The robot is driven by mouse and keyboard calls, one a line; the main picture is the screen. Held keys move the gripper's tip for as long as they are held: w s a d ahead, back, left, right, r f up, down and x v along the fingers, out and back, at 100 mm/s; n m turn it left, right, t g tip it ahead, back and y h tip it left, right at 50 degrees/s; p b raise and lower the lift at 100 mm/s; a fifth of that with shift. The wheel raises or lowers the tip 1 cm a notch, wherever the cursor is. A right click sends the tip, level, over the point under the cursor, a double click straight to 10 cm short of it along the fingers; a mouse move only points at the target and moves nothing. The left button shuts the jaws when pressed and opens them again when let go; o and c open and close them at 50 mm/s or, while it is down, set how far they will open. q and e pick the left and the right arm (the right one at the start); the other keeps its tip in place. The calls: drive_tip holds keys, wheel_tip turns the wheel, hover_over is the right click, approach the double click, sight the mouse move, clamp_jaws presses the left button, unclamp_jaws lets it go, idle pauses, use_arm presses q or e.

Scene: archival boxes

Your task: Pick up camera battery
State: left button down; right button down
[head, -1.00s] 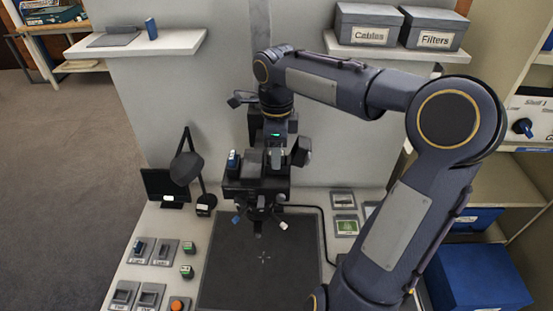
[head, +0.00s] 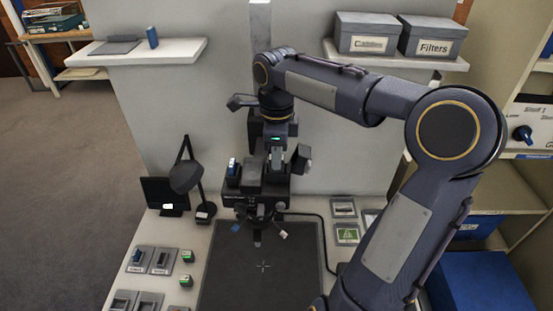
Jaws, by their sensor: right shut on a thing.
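My right gripper (head: 276,160) points down at the upper right of a dark camera rig (head: 240,199), which hangs above a black mat (head: 217,270). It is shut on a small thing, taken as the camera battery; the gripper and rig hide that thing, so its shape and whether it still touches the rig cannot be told. A small blue-and-white block (head: 232,168) stands on the rig's left side, left of my gripper. My left gripper is out of view.
Grey holders (head: 162,261), one with a blue block (head: 137,255), and green blocks (head: 187,256) lie left of the mat. A black lamp (head: 186,178) and a small screen (head: 160,191) stand behind. Cards (head: 347,234) lie right. The mat's front is clear.

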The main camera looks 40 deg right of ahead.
drive_tip(key=s+a+r+b, duration=0.2)
drive_tip(key=s+a+r, duration=0.5)
drive_tip(key=s+r, duration=0.5)
drive_tip(key=shift+a+b, duration=0.15)
drive_tip(key=shift+b, duration=0.25)
drive_tip(key=shift+s, duration=0.1)
